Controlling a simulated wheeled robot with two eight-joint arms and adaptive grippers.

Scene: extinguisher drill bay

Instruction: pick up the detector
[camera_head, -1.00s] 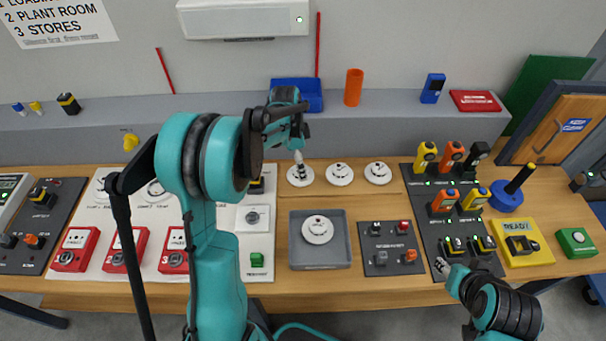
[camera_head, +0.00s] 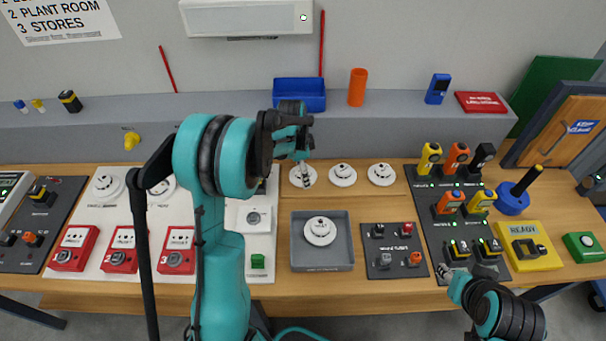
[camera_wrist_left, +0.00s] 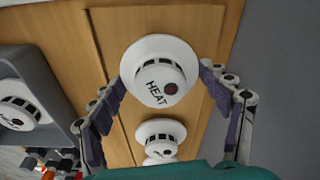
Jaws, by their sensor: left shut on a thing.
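My left gripper (camera_head: 303,174) points down at the left end of a row of white round detectors on the wooden board. Its fingers are shut on a detector marked HEAT (camera_wrist_left: 160,72), one finger on each side of its rim in the left wrist view. In the head view this detector (camera_head: 296,179) is partly hidden by the fingers and appears to be at board level. Two more white detectors, the middle one (camera_head: 343,175) and the right one (camera_head: 381,174), sit to its right. My right gripper (camera_head: 446,271) is small at the front edge of the dark charger panel; its fingers are unclear.
A grey tray (camera_head: 298,256) in front holds another white detector (camera_head: 320,231). A switch panel (camera_head: 393,250) and the panel of yellow and orange devices (camera_head: 430,205) lie right. A blue bin (camera_head: 299,95) and orange cup (camera_head: 357,87) stand on the ledge behind.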

